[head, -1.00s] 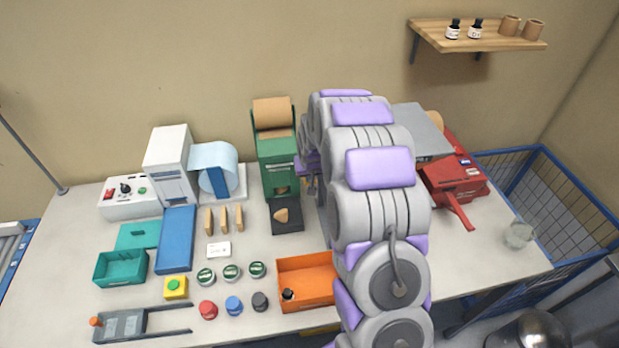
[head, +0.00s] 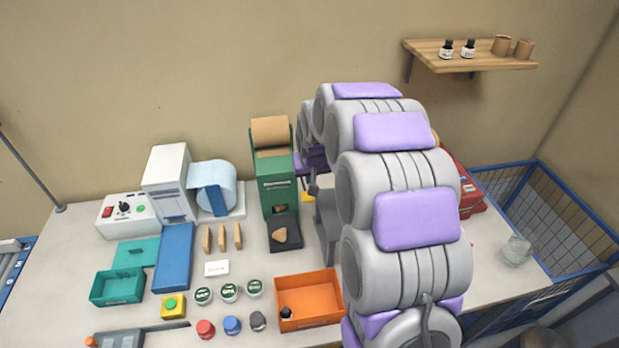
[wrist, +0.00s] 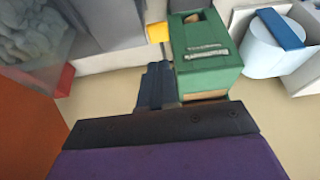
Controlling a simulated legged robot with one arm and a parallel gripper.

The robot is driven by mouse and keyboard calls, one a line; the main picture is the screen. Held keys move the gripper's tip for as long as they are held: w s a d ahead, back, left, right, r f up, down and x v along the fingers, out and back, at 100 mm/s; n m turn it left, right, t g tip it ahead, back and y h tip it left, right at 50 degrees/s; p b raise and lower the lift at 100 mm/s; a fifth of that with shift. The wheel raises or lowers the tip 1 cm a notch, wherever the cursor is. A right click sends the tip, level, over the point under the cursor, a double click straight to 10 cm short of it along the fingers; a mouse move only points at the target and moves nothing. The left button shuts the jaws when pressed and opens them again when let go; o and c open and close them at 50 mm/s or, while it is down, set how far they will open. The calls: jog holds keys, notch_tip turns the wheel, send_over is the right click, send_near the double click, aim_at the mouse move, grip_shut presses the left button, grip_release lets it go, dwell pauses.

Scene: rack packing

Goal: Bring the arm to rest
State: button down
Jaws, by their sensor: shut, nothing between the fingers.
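My arm, grey with purple pads, rises from the lower right of the head view and arches over the table. My gripper (head: 313,186) is mostly hidden behind the arm links there, just right of the green dispenser (head: 275,184). In the wrist view my gripper (wrist: 160,68) is dark, its fingers together with nothing between them. The green dispenser (wrist: 207,62) appears beside the fingertips there; whether they touch it I cannot tell.
An orange tray (head: 325,320) holding a small dark bottle lies near the table's front edge. A white printer (head: 168,181), a blue case (head: 174,262) and a teal bin (head: 118,299) stand left. A red machine (head: 470,188) is partly hidden behind my arm. A wall shelf (head: 470,58) is upper right.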

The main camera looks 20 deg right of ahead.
dwell(0.4)
jog(key=s+a+g+b, duration=0.2)
jog(key=s+a, duration=0.2)
jog(key=s, duration=1)
jog(key=s+a+n+g+b, duration=0.1)
jog(key=s+a+g+b, duration=0.1)
jog(key=s, duration=1.2)
jog(key=s+a+n+g+y+b, duration=0.1)
jog(key=s+a, duration=0.4)
jog(key=s, duration=0.9)
jog(key=shift+s+a+r+g+b, duration=0.15)
jog(key=shift+s+a+g+b, duration=0.15)
jog(key=shift+g+b, duration=0.55)
